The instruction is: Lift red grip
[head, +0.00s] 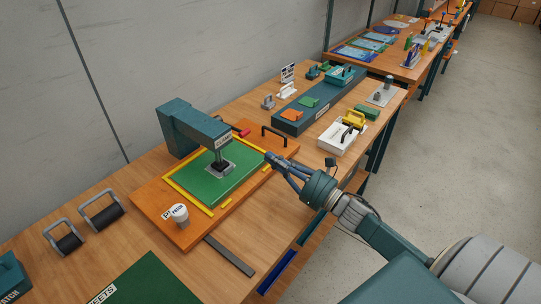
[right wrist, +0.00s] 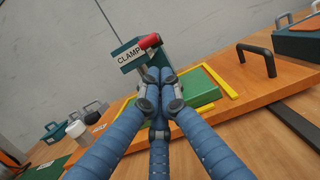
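The red grip (head: 241,131) sticks out to the right of the teal clamp (head: 192,127), which stands over a green plate (head: 205,187). In the right wrist view the red grip (right wrist: 150,41) lies just above and beyond my fingertips, beside the "CLAMP" label. My right gripper (head: 269,157) is above the right part of the orange base, to the lower right of the red grip and apart from it. In the right wrist view its blue fingers (right wrist: 159,75) meet at the tips, with nothing seen between them. My left gripper is not in view.
The orange base (head: 150,203) carries a yellow frame, a white cup (head: 180,214) and a black handle (head: 274,132) near my right gripper. Two rollers (head: 102,210) lie at the left. A teal tray (head: 290,126) with coloured blocks stands farther back on the bench.

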